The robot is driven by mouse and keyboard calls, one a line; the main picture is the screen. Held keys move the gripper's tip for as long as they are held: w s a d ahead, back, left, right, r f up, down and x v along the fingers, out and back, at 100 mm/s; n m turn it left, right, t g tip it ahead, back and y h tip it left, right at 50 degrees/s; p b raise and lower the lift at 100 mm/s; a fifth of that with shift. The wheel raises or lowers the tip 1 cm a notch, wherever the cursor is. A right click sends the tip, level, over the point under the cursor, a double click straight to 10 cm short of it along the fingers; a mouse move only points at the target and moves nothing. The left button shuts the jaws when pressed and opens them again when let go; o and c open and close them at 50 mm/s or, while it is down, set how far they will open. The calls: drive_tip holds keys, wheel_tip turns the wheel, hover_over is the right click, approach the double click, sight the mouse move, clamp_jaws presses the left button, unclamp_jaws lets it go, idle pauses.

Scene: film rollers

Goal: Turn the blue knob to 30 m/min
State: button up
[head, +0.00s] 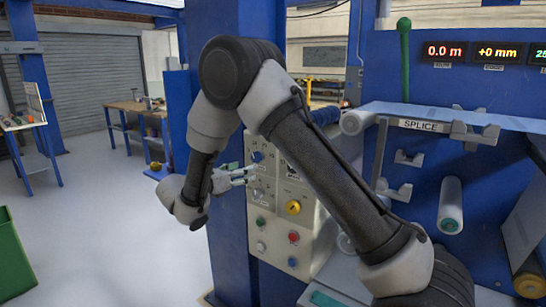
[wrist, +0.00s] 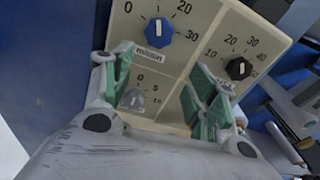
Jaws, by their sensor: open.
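The blue knob (wrist: 159,32) is on a cream control panel (wrist: 205,20) in the wrist view. Its white pointer line points roughly up, between the printed 0 and 20; the mark above the knob is out of frame. The 30 is printed to its right. In the head view the blue knob (head: 257,156) shows small, just above my gripper (head: 236,177). In the wrist view my gripper (wrist: 160,90) is open, its green-padded fingers apart, below the blue knob and not around it. Nothing is held.
A grey knob (wrist: 133,98) sits beside the left finger and a black knob (wrist: 238,68) beyond the right finger. Lower on the panel are a yellow switch (head: 293,207), a green button (head: 260,222) and a red button (head: 293,237). A blue column (head: 230,230) stands left of the panel.

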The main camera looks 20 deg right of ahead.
sight(254, 158)
drive_tip(key=shift+n+t+h, duration=0.3)
drive_tip(key=shift+n+t, duration=0.2)
drive_tip(key=shift+n, duration=0.3)
drive_tip(key=w+d, duration=0.1)
drive_tip(key=d, duration=0.1)
drive_tip(key=w+d+r, duration=0.1)
drive_tip(key=w, duration=0.1)
drive_tip(key=w+d+r, duration=0.1)
drive_tip(key=w+d, duration=0.1)
drive_tip(key=shift+w+d+r, duration=0.15)
drive_tip(key=shift+d, duration=0.15)
drive_tip(key=c, duration=1)
